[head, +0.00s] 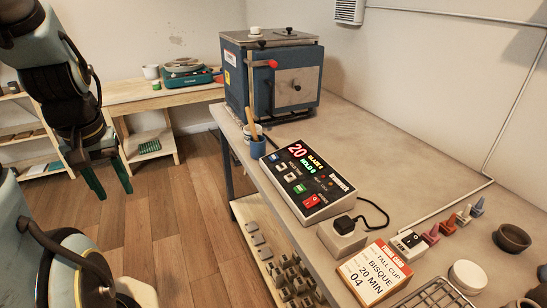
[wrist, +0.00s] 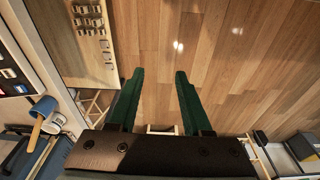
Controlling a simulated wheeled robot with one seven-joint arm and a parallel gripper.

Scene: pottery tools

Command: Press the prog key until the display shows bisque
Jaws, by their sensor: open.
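The kiln controller (head: 308,182) is a white box with a dark sloping face on the workbench. Its lit display (head: 307,160) shows a red 20 and coloured lines that seem to read GLAZE 6 and HOLD 0. Several white, green and red keys sit below it; the labels are too small to tell which is prog. My gripper (head: 111,187) hangs open and empty over the floor, left of the bench and well apart from the controller. In the wrist view my gripper (wrist: 160,74) points at the wooden floor, fingers spread. A dark panel at that view's left edge may be the controller.
A black plug on a box (head: 342,236), a switch (head: 407,243) and a card (head: 374,273) reading TALL CUP BISQUE 20 MIN 04 lie in front.

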